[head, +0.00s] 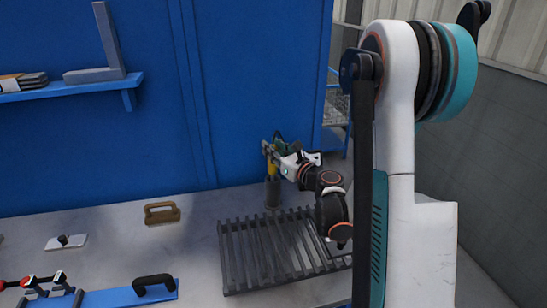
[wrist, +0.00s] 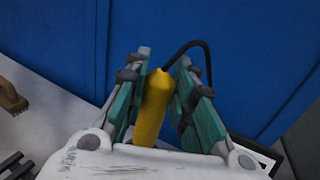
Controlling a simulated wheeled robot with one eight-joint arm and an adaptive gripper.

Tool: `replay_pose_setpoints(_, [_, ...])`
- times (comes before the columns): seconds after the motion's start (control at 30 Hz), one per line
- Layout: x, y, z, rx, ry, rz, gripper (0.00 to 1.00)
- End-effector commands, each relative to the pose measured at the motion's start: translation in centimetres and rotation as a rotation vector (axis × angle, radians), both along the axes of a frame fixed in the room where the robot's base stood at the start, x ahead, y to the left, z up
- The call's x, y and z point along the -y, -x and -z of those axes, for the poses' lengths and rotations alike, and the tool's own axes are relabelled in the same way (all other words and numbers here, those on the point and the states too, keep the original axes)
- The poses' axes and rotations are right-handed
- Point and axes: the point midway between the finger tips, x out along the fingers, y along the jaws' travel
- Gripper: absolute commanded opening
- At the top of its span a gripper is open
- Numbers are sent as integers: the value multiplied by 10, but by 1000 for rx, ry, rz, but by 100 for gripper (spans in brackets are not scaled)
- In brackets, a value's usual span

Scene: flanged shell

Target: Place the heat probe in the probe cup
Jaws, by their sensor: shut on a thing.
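The heat probe has a yellow handle (wrist: 155,105) and a black cord or bent tip curving to the upper right in the wrist view. My gripper (wrist: 163,68) is shut on the yellow handle, one teal finger on each side. In the head view my gripper (head: 270,149) is near the blue back panel, and the yellow handle (head: 271,167) shows below the fingers, roughly upright. A dark grey upright cylinder (head: 272,194), which looks like the probe cup, stands directly below it. I cannot tell whether the probe's lower end is inside the cup.
A dark slatted rack (head: 232,262) lies just in front of the cup. A brown handled block (head: 162,212), a small white plate (head: 66,242) and a blue board with a black handle (head: 110,297) lie left. A blue shelf (head: 75,88) hangs upper left.

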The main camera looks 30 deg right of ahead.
Motion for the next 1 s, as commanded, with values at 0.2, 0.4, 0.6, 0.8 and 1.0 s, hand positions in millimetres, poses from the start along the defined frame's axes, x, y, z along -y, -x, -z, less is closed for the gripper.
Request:
replay_pose_setpoints(0.2, [0,0,20,0,0,0,0])
replay_pose_setpoints(0.4, [0,0,19,0,0,0,0])
replay_pose_setpoints(0.6, [0,0,22,0,0,0,41])
replay_pose_setpoints(0.8, [0,0,22,0,0,0,43])
replay_pose_setpoints(1.0, [0,0,19,0,0,0,43])
